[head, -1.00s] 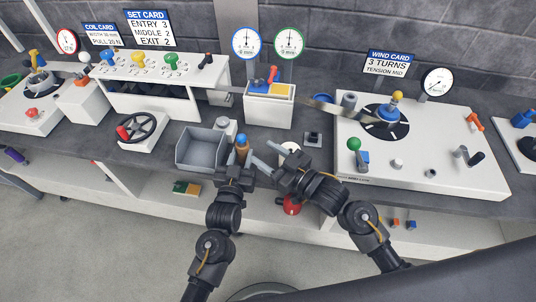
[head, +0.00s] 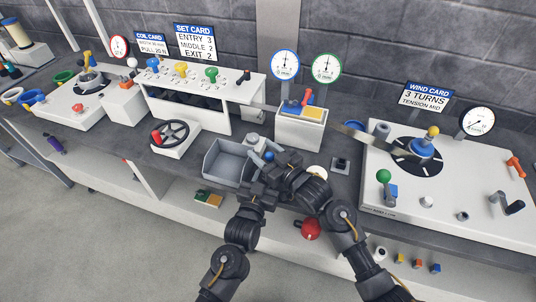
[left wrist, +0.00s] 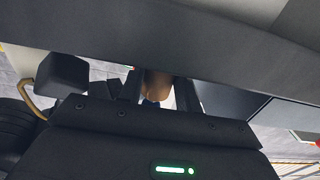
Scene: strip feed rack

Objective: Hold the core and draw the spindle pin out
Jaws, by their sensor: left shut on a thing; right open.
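The tan core (left wrist: 157,84) shows between the two fingers of my left gripper (left wrist: 155,90) in the left wrist view. My left gripper (head: 262,178) is shut on it. A blue end (head: 268,156), which looks like the spindle pin's head, shows above my grippers in the head view. Some blue also shows by the core in the left wrist view (left wrist: 150,103). My right gripper (head: 277,157) is open, close against the blue end at its right. The two grippers crowd together and hide most of the core. I cannot tell whether the right fingers touch the pin.
An open grey bin (head: 228,163) stands just left of the grippers. A white box with a yellow top (head: 301,125) stands behind. The white winding station (head: 450,195) is at the right, a handwheel (head: 171,135) at the left. A red round thing (head: 311,229) is below the bench edge.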

